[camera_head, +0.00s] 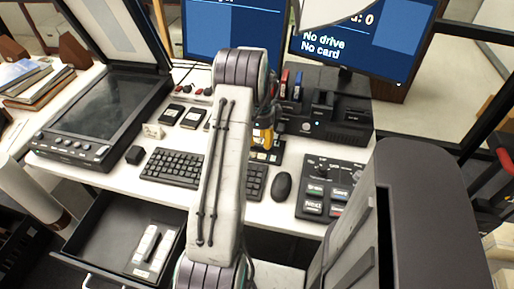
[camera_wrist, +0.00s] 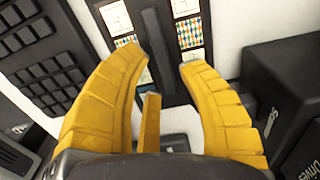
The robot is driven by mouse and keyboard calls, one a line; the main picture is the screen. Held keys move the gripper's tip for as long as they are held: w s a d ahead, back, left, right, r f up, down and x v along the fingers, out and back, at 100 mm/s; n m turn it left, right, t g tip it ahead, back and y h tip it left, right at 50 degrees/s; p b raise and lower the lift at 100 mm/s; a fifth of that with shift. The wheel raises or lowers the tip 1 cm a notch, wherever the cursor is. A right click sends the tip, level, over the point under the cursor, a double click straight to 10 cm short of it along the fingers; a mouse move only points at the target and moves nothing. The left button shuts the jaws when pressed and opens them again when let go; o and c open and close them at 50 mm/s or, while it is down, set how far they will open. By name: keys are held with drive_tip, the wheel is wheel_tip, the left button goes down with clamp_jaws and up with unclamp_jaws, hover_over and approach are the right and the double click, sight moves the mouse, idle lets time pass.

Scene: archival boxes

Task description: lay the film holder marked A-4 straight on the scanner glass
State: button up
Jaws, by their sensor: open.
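The flatbed scanner has its lid up at the left in the head view, with its dark glass (camera_head: 105,108) bare. My gripper (camera_wrist: 166,62) is open, its yellow fingers spread, and it points down at the desk. In the head view my gripper (camera_head: 262,138) is partly hidden behind my arm. Dark flat holders with pale and coloured patches, a left one (camera_wrist: 124,22) and a right one (camera_wrist: 187,20), lie just beyond the fingertips. No A-4 mark is readable. In the head view a dark piece with pale patches (camera_head: 265,156) shows below my gripper.
A keyboard (camera_head: 172,167), mouse (camera_head: 281,186) and control panel (camera_head: 330,188) line the desk's front. Two small black items (camera_head: 193,118) lie by the scanner. A black box (camera_wrist: 284,85) stands right of my gripper. An open drawer (camera_head: 97,225) juts out below the desk.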

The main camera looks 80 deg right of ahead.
sight(260, 146)
drive_tip(key=shift+f, duration=1.55)
drive_tip(key=shift+c, duration=0.3)
clamp_jaws()
